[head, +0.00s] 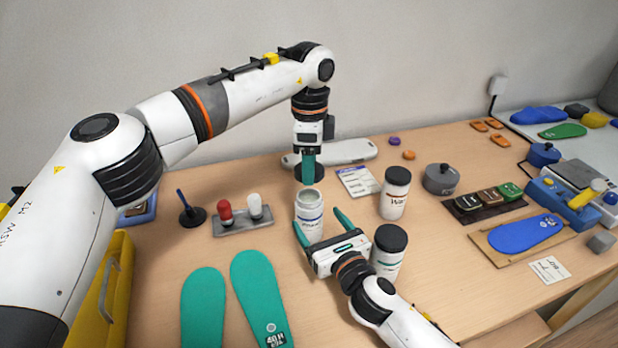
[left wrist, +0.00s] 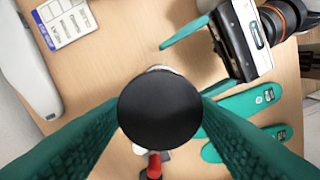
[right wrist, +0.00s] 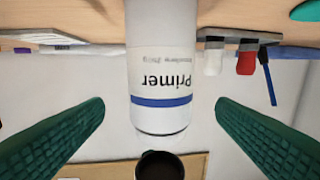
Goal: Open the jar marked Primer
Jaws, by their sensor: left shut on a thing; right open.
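The Primer jar (head: 309,219) is white with a blue band and stands upright on the table, its mouth uncovered. Its label reads upside down in the right wrist view (right wrist: 160,80). My left gripper (head: 308,168) is shut on the black lid (head: 320,174), above the jar; the lid fills the middle of the left wrist view (left wrist: 160,110). The right wrist view shows a gap between lid (right wrist: 160,166) and jar rim. My right gripper (head: 322,226) is open, its green fingers on either side of the jar, apart from it.
A jar marked Wa… (head: 393,196) and another black-lidded jar (head: 388,252) stand close on the right. A grey tray (head: 243,228) with red and white bottles is to the left. Green insoles (head: 259,295) lie in front. A white card (head: 360,182) lies behind.

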